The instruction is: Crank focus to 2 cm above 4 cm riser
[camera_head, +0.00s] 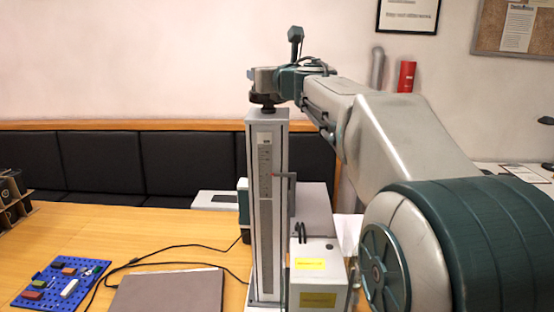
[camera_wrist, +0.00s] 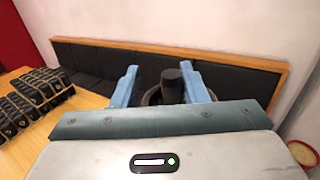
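The laser marker's grey upright column (camera_head: 268,210) stands on the table, with a ruled scale (camera_head: 265,160) on its front and a thin red pointer (camera_head: 279,174) beside it. A dark handwheel (camera_head: 264,99) tops the column; its black upright grip (camera_wrist: 172,86) shows in the wrist view. My gripper (camera_head: 262,82) is at the handwheel. In the wrist view its two blue fingers (camera_wrist: 160,88) are spread on either side of the wheel, the grip nearer the right finger. Whether they press on it is unclear. The scale figures are too small to read. I cannot make out the riser.
A grey box with yellow labels (camera_head: 318,275) stands right of the column. A dark flat slab (camera_head: 168,291), cables and a blue pegboard with small blocks (camera_head: 62,282) lie at left on the wooden table (camera_head: 150,228). A black padded bench (camera_head: 100,165) runs behind.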

